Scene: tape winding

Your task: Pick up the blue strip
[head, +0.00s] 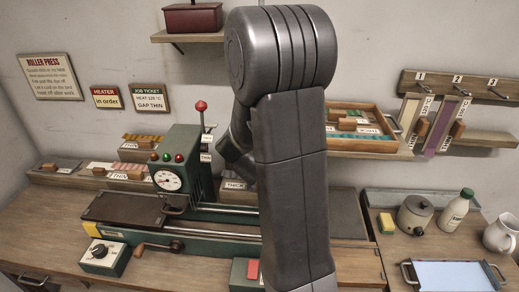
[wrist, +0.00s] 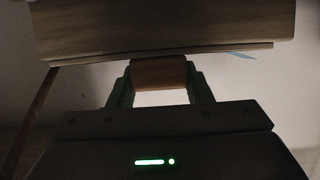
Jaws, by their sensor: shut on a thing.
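In the wrist view my gripper (wrist: 160,85) is shut on a brown wooden handle (wrist: 158,72). A thin bluish sliver (wrist: 240,54) shows past the board's lower right edge. It may be part of the blue strip, but too little shows to be sure. In the head view my arm hides my gripper and whatever it holds.
A numbered hook rail (head: 460,86) is at the right, with a pale strip board (head: 409,112) and a purple strip board (head: 447,126) below it. A wooden tray (head: 375,146) is left of them. The green press (head: 181,160) stands left of my arm. A blue-topped tray (head: 455,275) lies front right.

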